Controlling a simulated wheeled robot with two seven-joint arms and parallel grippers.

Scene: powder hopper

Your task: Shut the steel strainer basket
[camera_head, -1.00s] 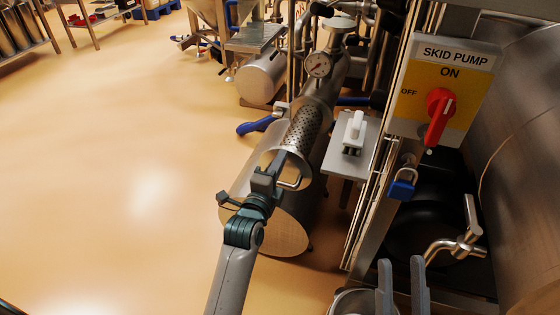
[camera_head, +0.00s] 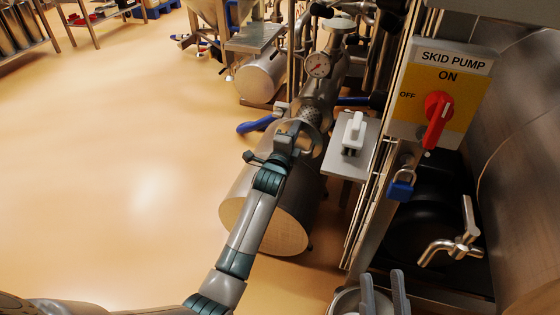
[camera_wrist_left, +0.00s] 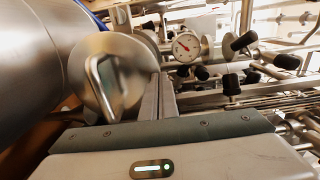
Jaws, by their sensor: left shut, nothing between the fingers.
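The steel strainer basket (camera_head: 311,108) sits mostly inside its pipe housing, with a short perforated band showing below the dial gauge. Its round end plate is largely covered by my left gripper (camera_head: 294,127) in the head view. In the left wrist view the end plate (camera_wrist_left: 130,58) and its bent bar handle (camera_wrist_left: 101,88) show clearly. My left gripper (camera_wrist_left: 160,97) is shut and empty, its fingers reaching to the plate beside the handle; contact cannot be told for sure. My right gripper (camera_head: 384,292) is open and empty at the bottom edge.
A dial gauge (camera_head: 318,65) stands above the housing. A large steel cylinder (camera_head: 262,208) lies below my left arm. A grey plate with a white handle (camera_head: 353,132), the pump switch panel (camera_head: 438,95) and a tap (camera_head: 455,242) are to the right. The floor at left is clear.

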